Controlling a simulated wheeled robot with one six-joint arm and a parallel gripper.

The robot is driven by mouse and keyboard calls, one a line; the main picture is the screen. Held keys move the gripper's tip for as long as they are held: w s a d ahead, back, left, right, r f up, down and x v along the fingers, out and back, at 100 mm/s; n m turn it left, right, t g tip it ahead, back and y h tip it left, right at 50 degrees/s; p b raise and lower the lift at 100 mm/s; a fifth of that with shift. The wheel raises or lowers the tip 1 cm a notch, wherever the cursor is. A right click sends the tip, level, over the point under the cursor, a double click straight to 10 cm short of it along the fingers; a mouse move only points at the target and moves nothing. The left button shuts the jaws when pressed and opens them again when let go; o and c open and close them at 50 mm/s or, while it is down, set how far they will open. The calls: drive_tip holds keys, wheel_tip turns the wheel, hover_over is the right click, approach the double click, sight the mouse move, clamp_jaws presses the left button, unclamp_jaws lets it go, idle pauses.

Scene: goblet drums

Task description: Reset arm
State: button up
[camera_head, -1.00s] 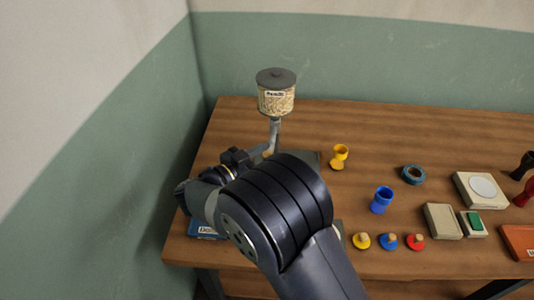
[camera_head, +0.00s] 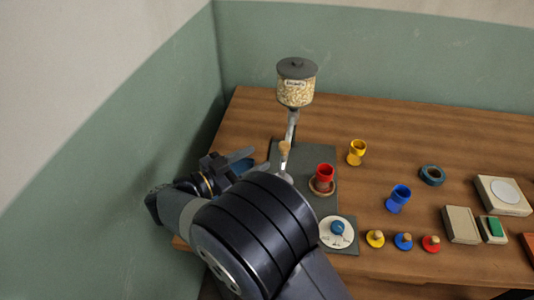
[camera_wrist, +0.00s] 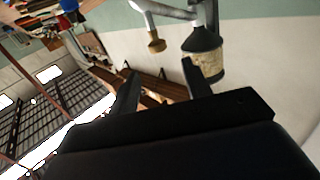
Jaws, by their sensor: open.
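My gripper (camera_head: 240,162) is at the left end of the wooden table in the head view, with its fingers apart and nothing visible between them. Its two dark fingers also show in the wrist view (camera_wrist: 160,85), spread and empty. My dark arm crosses the lower middle of the head view and hides part of the table's left front.
A jar dispenser (camera_head: 296,85) stands on a post behind my gripper. Yellow (camera_head: 356,152) and blue (camera_head: 398,198) drums stand further right. The table's back right (camera_head: 430,130) is clear.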

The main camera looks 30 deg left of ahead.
sight(281, 147)
drive_tip(key=shift+s+a, duration=0.2)
drive_tip(key=shift+s, duration=0.35)
drive_tip(key=p+x, duration=0.1)
drive_tip(key=x, duration=1)
drive_tip(key=shift+d+p, duration=0.15)
drive_tip(key=shift+p, duration=0.15)
drive_tip(key=shift+d+y, duration=0.25)
drive_tip(key=shift+y, duration=0.05)
drive_tip(key=shift+a, duration=0.1)
